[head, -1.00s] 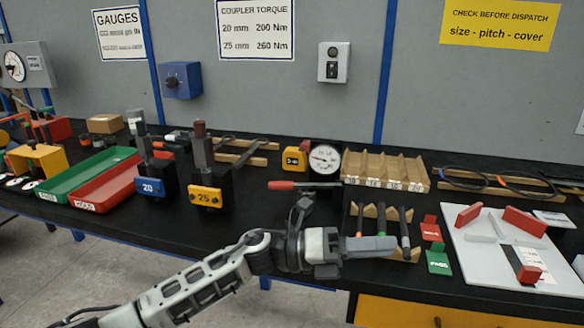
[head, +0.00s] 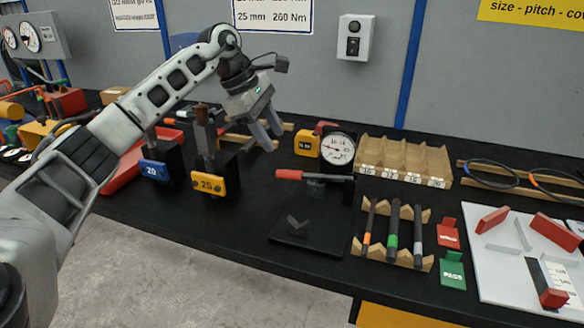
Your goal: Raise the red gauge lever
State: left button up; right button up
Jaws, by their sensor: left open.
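The red-gripped lever (head: 289,174) lies about level, its red end pointing left and its dark arm running right to a black stand. A round white dial gauge (head: 338,148) stands just behind that stand. A black base plate with a small V-shaped rest (head: 298,225) is in front, below the lever. My left gripper (head: 269,137) is open and empty, pointing down, above and a little left of the red grip, apart from it. My right gripper is out of view.
A yellow tape measure (head: 307,143) sits beside the dial. The blue 20 block and yellow 25 block (head: 209,186) stand left of the lever. A wooden rack (head: 403,160) and a stand of bars (head: 392,232) are to the right. The front table edge is clear.

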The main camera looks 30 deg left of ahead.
aim_at(293, 172)
pick_arm(q)
jog(key=x, duration=1)
jog(key=shift+w+d+f+p, duration=0.1)
jog(key=shift+w+f+p, duration=0.1)
jog(key=shift+p, duration=0.15)
grip_shut()
